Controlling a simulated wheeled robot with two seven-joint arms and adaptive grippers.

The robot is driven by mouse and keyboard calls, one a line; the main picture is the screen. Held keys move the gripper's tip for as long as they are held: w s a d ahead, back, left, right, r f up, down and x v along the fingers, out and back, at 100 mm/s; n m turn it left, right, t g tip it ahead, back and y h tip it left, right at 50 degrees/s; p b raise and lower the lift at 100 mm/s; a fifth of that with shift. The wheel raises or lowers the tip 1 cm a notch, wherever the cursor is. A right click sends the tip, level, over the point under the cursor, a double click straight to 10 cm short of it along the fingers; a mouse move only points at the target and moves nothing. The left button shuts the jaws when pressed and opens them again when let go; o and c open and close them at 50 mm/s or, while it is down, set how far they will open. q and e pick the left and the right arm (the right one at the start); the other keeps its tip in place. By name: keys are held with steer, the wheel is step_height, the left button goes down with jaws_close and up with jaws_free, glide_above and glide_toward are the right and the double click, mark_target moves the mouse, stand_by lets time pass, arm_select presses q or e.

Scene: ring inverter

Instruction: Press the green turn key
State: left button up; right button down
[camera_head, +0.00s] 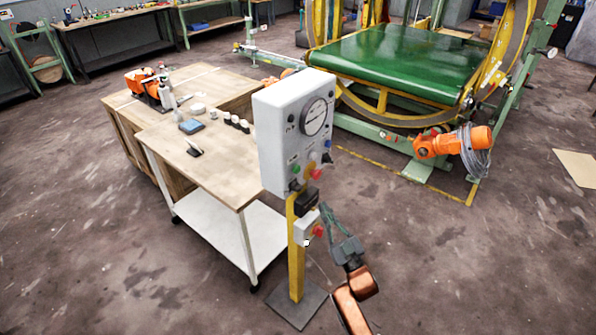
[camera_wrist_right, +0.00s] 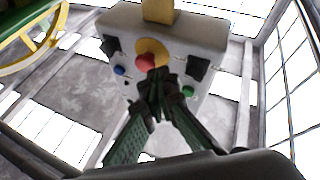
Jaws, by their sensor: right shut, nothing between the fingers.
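A white control box (camera_head: 283,140) with a round gauge stands on a yellow post. On its lower front is a small green control (camera_head: 295,169), left of a red button (camera_head: 315,173). The right wrist view looks up at the box; there the green control (camera_wrist_right: 187,91) is right of my fingers, and the red button (camera_wrist_right: 145,62) is just beyond the tips. My right gripper (camera_head: 323,208) is shut and empty, below the box. Its fingertips (camera_wrist_right: 157,78) overlap the panel in the wrist view; I cannot tell whether they touch it. My left gripper is out of view.
A smaller white box with a red knob (camera_head: 318,231) is low on the post, beside my right gripper. A wooden-topped cart (camera_head: 222,170) stands left of the post. The green-bedded ring machine (camera_head: 400,62) is behind.

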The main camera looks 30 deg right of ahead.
mark_target(297, 169)
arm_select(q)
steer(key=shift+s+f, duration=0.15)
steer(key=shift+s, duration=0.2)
arm_select(e)
steer(key=s+a+r+n+t+y, duration=0.1)
steer(key=s+r+t, duration=0.2)
steer(key=r, duration=1)
steer(key=shift+s+n+y, duration=0.4)
steer(key=shift+s, duration=0.4)
steer(key=shift+w, duration=0.15)
arm_select(q)
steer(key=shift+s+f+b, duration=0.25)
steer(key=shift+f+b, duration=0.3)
steer(key=shift+b, duration=0.1)
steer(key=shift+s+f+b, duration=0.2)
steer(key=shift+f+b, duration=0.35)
steer(key=shift+b, duration=0.05)
arm_select(e)
steer(key=w+a, duration=0.3)
steer(key=w, duration=0.5)
steer(key=shift+a, duration=0.2)
steer(key=shift+w+a, duration=0.15)
steer(key=shift+w, duration=0.2)
